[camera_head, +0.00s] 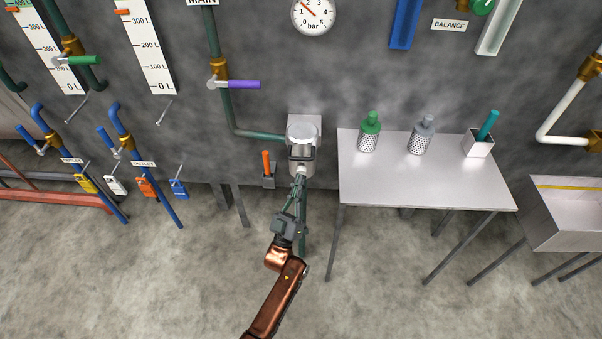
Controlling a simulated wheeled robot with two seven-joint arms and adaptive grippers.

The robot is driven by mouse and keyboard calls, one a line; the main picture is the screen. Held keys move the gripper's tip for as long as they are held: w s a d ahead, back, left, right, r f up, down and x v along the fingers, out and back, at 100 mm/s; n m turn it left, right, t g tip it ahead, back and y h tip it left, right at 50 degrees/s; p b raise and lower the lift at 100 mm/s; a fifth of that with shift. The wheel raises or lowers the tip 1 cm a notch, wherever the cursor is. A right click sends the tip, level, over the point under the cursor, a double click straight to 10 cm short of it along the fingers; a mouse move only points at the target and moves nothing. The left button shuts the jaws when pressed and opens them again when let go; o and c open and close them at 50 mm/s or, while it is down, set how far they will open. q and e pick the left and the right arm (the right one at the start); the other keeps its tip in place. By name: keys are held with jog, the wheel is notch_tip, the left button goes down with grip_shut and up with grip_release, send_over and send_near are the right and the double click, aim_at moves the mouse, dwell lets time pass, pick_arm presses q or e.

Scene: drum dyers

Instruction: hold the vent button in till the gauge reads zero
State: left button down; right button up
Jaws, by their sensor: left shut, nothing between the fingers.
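The round white gauge (313,14) is on the wall at the top centre, marked in bar. Its red needle points to the upper left, around the 1 mark, not at zero. Below it a pale housing with a round lid (302,132) stands at the end of the green pipe. My left gripper (299,178) is shut and empty, its fingertips pointing up at the lower front of this housing. I cannot tell whether they touch it. I cannot make out the vent button; the gripper may hide it. My right gripper is not in view.
A grey table (425,185) to the right holds a green-topped strainer (369,132), a grey-topped one (421,135) and a small box (479,143). A purple-handled valve (243,85) is at the upper left of the housing. An orange-handled tool (266,163) sits beside it.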

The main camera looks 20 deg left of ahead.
pick_arm(q)
jog(key=shift+w+a, duration=0.15)
jog(key=shift+w, duration=0.35)
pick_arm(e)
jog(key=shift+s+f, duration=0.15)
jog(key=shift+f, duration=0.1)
pick_arm(q)
jog(key=shift+s, duration=0.15)
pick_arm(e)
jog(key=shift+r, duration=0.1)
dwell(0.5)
pick_arm(q)
jog(key=shift+s+d+p, duration=0.3)
jog(key=shift+s, duration=0.45)
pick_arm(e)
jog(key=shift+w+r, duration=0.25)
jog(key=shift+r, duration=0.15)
